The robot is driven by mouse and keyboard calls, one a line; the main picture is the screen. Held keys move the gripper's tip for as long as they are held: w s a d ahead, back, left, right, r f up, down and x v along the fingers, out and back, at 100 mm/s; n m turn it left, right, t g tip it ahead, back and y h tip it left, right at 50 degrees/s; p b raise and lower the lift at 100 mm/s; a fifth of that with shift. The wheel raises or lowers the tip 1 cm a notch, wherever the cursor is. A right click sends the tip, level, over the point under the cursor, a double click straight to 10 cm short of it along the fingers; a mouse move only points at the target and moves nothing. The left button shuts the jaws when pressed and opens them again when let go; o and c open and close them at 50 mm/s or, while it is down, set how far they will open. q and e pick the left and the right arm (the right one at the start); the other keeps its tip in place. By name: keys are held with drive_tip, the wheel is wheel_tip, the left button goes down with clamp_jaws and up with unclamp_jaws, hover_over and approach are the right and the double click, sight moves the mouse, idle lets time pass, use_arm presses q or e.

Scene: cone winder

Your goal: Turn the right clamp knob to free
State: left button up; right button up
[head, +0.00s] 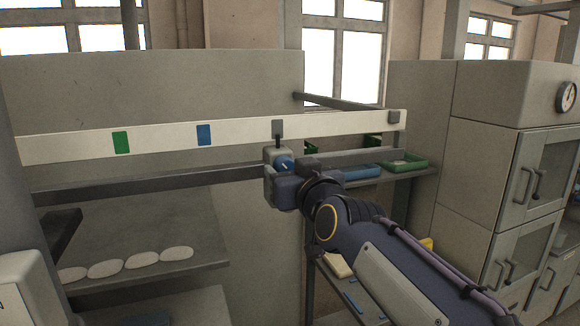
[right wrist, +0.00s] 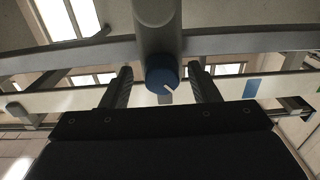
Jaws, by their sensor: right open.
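The clamp knob (head: 284,163) is blue with a white pointer line and sits on the front of a clamp on the dark rail. In the right wrist view the knob (right wrist: 160,78) shows on the end of a grey cylindrical part, its white line slanting toward the lower right. My right gripper (head: 275,172) is at the knob. In the wrist view its two fingers (right wrist: 160,82) stand apart on either side of the knob, with a visible gap on each side. The head view partly hides the knob behind the gripper. My left gripper is not in view.
A white strip (head: 60,148) with a green mark (head: 121,142) and a blue mark (head: 204,135) runs above the dark rail (head: 130,185). A grey pointer (head: 278,128) stands over the clamp. Green and blue trays (head: 362,174) lie on a shelf behind. Grey cabinets (head: 490,150) stand right.

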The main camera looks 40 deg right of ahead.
drive_tip(key=shift+a, duration=0.1)
drive_tip(key=c, duration=1)
